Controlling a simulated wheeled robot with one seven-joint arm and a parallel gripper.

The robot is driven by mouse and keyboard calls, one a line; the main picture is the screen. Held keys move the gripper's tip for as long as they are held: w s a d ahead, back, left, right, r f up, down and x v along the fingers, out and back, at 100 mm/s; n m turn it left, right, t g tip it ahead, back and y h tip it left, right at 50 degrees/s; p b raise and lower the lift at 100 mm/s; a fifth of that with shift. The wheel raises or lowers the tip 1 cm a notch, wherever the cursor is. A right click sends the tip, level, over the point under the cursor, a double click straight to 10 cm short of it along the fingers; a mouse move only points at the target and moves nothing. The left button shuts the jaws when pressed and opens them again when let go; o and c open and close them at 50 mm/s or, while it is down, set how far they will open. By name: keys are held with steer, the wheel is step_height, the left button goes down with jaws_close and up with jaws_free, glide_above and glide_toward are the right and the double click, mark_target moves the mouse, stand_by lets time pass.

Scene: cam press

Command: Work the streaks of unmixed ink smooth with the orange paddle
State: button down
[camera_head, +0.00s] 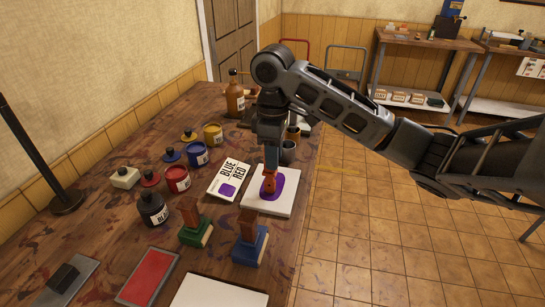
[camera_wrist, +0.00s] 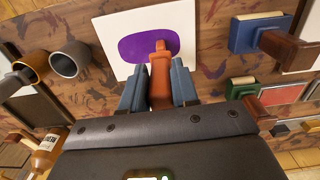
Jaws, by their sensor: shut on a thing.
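My gripper (camera_wrist: 159,88) is shut on the orange paddle (camera_wrist: 160,72), with a blue-grey finger on each side of it. The paddle also shows in the head view (camera_head: 269,184), below my arm. Its lower end is over the purple ink (camera_wrist: 140,46) and looks to be touching it. The ink patch also shows in the head view (camera_head: 278,191); it lies on a white slab (camera_head: 284,209). The ink looks evenly purple in both views; I cannot make out streaks at this size. The paddle and my fingers hide part of the patch.
A "BLUE RED" card (camera_head: 229,180) lies left of the slab. Yellow (camera_head: 213,134), blue (camera_head: 197,154), red (camera_head: 177,179) and black (camera_head: 152,208) ink jars stand further left. Green (camera_head: 196,232) and blue (camera_head: 250,248) stamp blocks stand in front. Grey (camera_head: 288,151) and amber cups stand close behind the slab.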

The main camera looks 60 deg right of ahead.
steer(key=shift+w+d+p, duration=0.25)
steer(key=shift+d+p, duration=0.4)
steer(key=shift+p, duration=0.1)
steer(key=shift+s+a, duration=0.25)
steer(key=shift+a, duration=0.45)
steer(key=shift+s+a, duration=0.3)
steer(key=shift+a, duration=0.4)
steer(key=shift+s+a, duration=0.25)
steer(key=shift+a, duration=0.45)
stand_by(0.5)
